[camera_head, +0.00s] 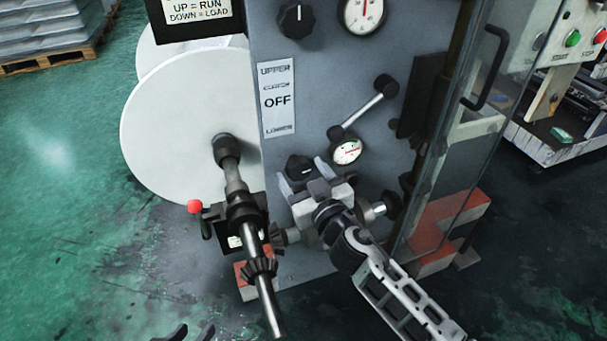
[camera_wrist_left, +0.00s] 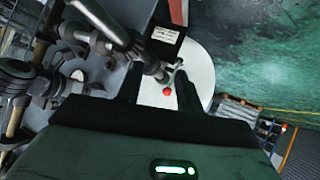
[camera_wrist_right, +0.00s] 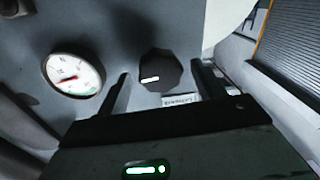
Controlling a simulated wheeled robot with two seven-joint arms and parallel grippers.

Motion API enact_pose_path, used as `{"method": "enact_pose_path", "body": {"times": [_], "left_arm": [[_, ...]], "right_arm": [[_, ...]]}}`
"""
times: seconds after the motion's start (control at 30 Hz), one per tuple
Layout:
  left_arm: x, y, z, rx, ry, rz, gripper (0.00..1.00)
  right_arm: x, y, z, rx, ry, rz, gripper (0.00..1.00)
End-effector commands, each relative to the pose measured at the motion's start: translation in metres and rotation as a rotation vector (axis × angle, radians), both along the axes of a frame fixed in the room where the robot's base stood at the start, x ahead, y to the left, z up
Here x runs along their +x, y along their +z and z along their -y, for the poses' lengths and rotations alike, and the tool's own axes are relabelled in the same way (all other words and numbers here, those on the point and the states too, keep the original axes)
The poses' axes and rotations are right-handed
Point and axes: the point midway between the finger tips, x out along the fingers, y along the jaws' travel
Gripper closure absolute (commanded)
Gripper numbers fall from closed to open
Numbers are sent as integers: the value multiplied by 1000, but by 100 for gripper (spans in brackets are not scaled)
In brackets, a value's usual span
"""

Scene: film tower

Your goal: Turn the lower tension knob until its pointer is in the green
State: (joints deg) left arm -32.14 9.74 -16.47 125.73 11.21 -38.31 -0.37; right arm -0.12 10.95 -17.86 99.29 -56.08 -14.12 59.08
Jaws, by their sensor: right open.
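The lower tension knob (camera_head: 299,166) is a black faceted knob on the grey panel. In the right wrist view the knob (camera_wrist_right: 160,68) shows a white mark and lies ahead of the fingers, between their directions. My right gripper (camera_head: 304,174) is open in front of it, with no visible grip. The round lower gauge (camera_head: 347,151) sits beside the knob. In the right wrist view the gauge (camera_wrist_right: 73,76) has a red needle pointing left and a green band along its lower edge, apart from the needle. My left gripper (camera_head: 188,333) is open and empty; its fingers also show in the left wrist view (camera_wrist_left: 159,88).
An upper knob (camera_head: 296,20) and upper gauge (camera_head: 363,13) are higher on the panel. A crank bar (camera_head: 365,107) is above the lower gauge. A white roll (camera_head: 175,130) and a red-balled lever (camera_head: 195,207) are at left. Open green floor lies left.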

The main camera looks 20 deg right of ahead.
Motion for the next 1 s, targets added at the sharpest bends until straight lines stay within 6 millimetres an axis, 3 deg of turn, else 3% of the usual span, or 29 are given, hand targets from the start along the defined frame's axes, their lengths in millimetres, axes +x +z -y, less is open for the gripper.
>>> {"method": "enact_pose_path", "body": {"times": [0.1,0.27,0.67,1.0], "left_arm": [[0,0,0,0,0,1,64],[0,0,0,0,0,1,64],[0,2,0,0,-1,-2,64],[-6,-6,-3,21,-3,-58,64]], "right_arm": [[0,0,0,0,0,0,32],[0,0,0,0,0,0,76],[-1,1,0,-49,1,2,77],[-1,3,-1,-287,2,10,77]]}}
